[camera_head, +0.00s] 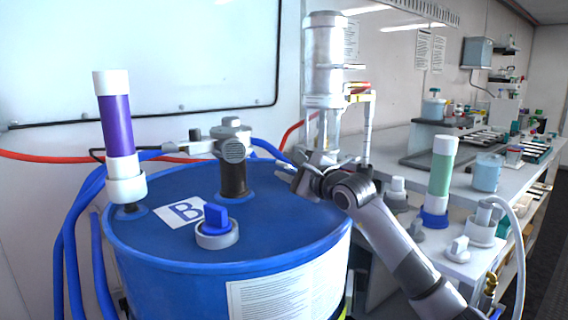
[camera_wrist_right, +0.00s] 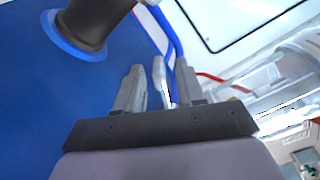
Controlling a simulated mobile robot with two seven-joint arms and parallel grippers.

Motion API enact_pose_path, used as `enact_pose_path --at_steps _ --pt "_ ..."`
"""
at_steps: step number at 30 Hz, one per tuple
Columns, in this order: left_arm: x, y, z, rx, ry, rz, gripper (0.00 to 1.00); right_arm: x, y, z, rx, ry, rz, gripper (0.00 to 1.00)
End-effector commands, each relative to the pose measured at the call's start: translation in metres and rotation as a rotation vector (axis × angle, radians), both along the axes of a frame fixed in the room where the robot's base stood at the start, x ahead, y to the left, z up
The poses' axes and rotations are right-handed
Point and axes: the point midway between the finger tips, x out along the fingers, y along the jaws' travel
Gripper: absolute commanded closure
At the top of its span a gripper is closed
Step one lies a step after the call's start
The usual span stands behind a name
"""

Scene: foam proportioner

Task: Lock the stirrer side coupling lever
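A grey coupling (camera_head: 234,146) sits on a dark post (camera_head: 233,180) that rises from the top of the blue drum (camera_head: 165,238). The post also shows in the wrist view (camera_wrist_right: 98,22). My right gripper (camera_head: 284,173) is just right of the coupling, above the drum top, with its fingers pointing left. In the wrist view my right gripper (camera_wrist_right: 160,88) has its two fingers apart. A thin light-grey piece, seemingly the lever (camera_wrist_right: 160,80), shows between them, with narrow gaps beside it. Its far end is hidden. My left gripper is not in view.
A purple cylinder with white ends (camera_head: 117,130) stands at the drum's left. A blue knob (camera_head: 216,220) is on the drum's front. A clear vessel (camera_head: 324,75) stands behind my right arm. A bench (camera_head: 470,180) at right holds a green cylinder (camera_head: 441,165).

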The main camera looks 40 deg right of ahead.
Motion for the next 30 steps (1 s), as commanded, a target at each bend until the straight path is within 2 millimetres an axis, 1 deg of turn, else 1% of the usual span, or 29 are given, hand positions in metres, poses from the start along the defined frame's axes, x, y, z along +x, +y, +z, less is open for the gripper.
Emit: enact_pose_path --at_steps 3,6,16,17,18,20,30 --pt "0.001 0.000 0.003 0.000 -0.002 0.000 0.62 0.010 -0.002 0.001 0.001 0.000 -0.001 0.62" --pt "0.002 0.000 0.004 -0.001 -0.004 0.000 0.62 0.015 -0.002 0.001 0.000 -0.001 -0.001 0.62" --pt "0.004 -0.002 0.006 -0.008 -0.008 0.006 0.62 0.018 -0.002 0.000 -0.001 0.000 0.000 0.62" --pt "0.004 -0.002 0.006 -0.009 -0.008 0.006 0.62 0.018 -0.002 0.000 -0.001 0.000 0.000 0.68" --pt "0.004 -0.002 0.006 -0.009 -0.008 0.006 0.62 0.018 -0.002 0.000 -0.001 0.000 0.000 0.81" --pt "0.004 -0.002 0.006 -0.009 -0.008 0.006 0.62 0.018 -0.002 0.000 -0.001 0.000 0.000 1.00" --pt "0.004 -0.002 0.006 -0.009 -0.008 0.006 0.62 0.018 -0.004 0.000 0.007 -0.001 0.000 1.00"
